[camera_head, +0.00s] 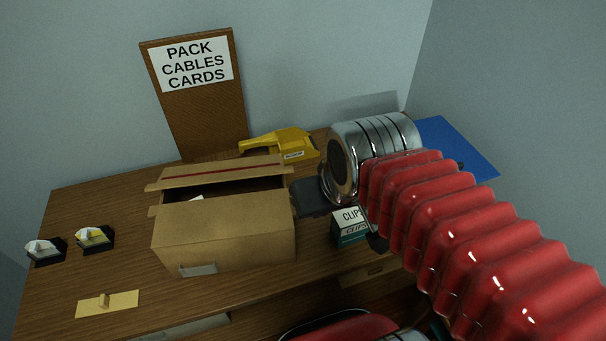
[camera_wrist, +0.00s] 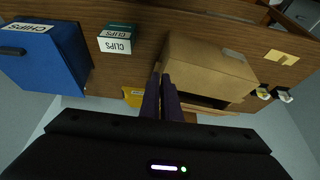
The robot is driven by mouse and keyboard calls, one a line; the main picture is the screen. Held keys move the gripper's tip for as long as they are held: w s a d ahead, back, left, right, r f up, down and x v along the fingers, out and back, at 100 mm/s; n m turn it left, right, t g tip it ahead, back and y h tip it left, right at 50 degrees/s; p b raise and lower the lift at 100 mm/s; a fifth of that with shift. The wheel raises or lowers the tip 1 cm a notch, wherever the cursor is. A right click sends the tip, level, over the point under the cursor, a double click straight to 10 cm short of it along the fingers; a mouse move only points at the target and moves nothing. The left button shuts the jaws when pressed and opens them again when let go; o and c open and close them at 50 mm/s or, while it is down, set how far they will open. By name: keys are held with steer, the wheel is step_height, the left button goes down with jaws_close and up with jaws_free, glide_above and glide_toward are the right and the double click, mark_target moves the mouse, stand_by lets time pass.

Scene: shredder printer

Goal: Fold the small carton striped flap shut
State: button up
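The small brown carton (camera_head: 225,236) stands on the wooden desk, left of the middle in the head view. Its striped flap (camera_head: 222,178), with a red line along it, stands along the back edge, and a dark opening shows in front of it. A bit of something white shows inside. The carton also appears in the wrist view (camera_wrist: 208,68), right of my gripper's fingers. My gripper (camera_wrist: 161,74) has its dark purple fingertips together, with nothing seen between them. The fingers overlap the carton's edge in the picture; contact cannot be told. My arm hides much of the gripper in the head view.
A CLIPS box (camera_head: 350,225) stands right of the carton. A yellow tool (camera_head: 283,143) lies behind, near a "PACK CABLES CARDS" board (camera_head: 195,125). A blue box (camera_wrist: 45,58) is at the wrist view's left. Two small trays (camera_head: 95,238) and a yellow plate (camera_head: 108,304) lie left.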

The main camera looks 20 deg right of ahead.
steer(key=w+g, duration=0.1)
steer(key=w, duration=0.5)
steer(key=w+g, duration=0.1)
steer(key=w, duration=0.5)
steer(key=w+r+g, duration=0.1)
steer(key=w, duration=0.6)
steer(key=shift+w+d+m, duration=0.1)
steer(key=shift+m, duration=0.3)
jaws_close()
steer(key=shift+m, duration=0.5)
steer(key=w+r, duration=0.3)
steer(key=shift+w+d+r, duration=0.2)
steer(key=shift+r, duration=0.1)
steer(key=shift+f, duration=0.15)
glide_above(290, 169)
steer(key=shift+g, duration=0.3)
step_height(290, 169, down, 12)
steer(key=shift+s, duration=0.1)
steer(key=shift+s+f, duration=0.2)
steer(key=shift+f, duration=0.5)
